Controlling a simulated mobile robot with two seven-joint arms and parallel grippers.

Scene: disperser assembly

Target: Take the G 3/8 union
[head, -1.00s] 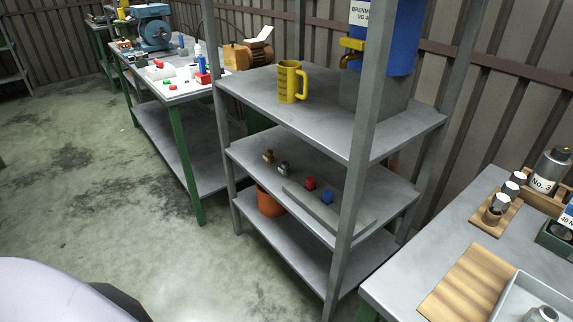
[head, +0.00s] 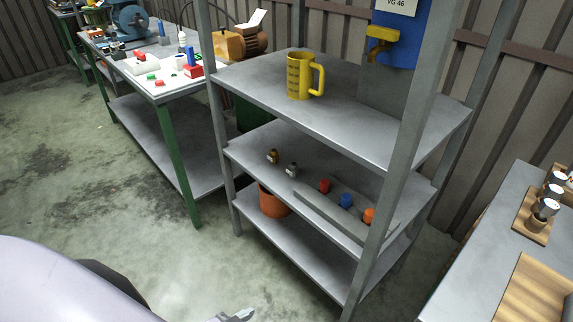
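Two small fittings stand on the middle shelf of the grey rack: a brass-coloured fitting (head: 273,156) and a grey metal fitting (head: 292,169) to its right. I cannot tell from their look which one is the G 3/8 union. A small grey metal part, seemingly the tip of my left gripper (head: 238,315), just enters at the bottom edge, well below and in front of the rack. Its fingers are mostly out of view, so I cannot tell whether it is open. My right gripper is not in view.
A grey bar with red (head: 324,186), blue (head: 346,200) and orange (head: 369,215) pieces lies right of the fittings. A yellow jug (head: 300,76) stands on the shelf above, an orange bucket (head: 273,203) below. A rack post (head: 392,190) stands in front at the right.

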